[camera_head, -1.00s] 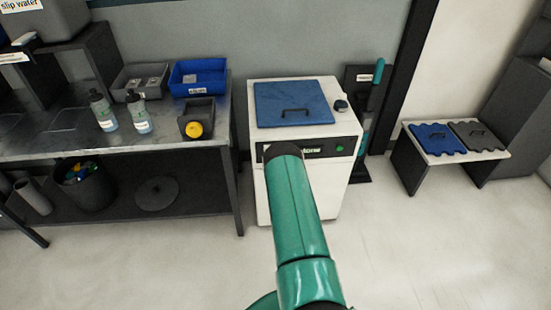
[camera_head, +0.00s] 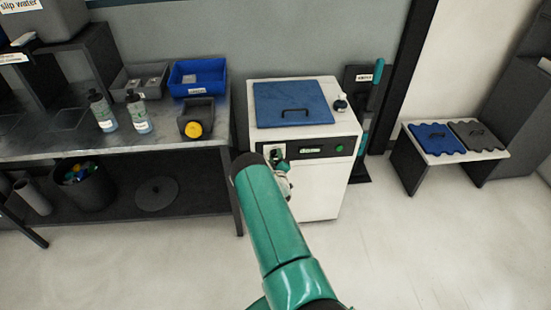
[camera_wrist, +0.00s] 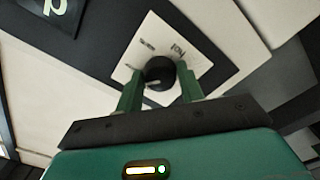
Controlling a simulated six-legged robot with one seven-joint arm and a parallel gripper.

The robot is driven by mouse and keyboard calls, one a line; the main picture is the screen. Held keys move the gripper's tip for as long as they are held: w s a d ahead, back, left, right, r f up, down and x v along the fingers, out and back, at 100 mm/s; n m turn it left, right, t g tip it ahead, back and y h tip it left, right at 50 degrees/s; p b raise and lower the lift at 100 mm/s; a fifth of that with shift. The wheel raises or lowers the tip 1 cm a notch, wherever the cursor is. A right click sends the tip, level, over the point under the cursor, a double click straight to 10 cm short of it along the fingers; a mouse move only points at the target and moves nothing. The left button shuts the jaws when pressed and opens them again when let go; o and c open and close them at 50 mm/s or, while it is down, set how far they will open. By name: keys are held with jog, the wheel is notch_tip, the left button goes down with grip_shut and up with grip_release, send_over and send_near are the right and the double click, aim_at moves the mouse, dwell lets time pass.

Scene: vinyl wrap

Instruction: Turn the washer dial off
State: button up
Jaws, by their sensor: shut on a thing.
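The washer (camera_head: 318,195) is a white box with a blue lid and a dark front panel. Its dial (camera_wrist: 160,72) is a round black knob with a pale mark, on a white plate with small lettering; the wrist view shows it tilted. My gripper (camera_wrist: 161,84) has its green fingers on either side of the dial and is shut on it. In the head view, my green arm reaches to the left part of the front panel. The gripper (camera_head: 279,160) is partly hidden there behind the arm, and the dial is hard to make out.
A blue lid (camera_head: 292,104) with a dark handle and a small dark-topped item (camera_head: 341,103) are on the washer's top. A workbench (camera_head: 70,147) with bottles and bins stands at left. A low bench (camera_head: 408,143) stands at right. The floor in front is clear.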

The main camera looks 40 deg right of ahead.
jog(key=n, duration=0.4)
jog(key=shift+n, duration=1.9)
jog(key=shift+r, duration=0.1)
jog(key=o, duration=1)
jog(key=v, duration=1.3)
jog(key=shift+s+a, duration=0.3)
jog(key=shift+w, duration=0.1)
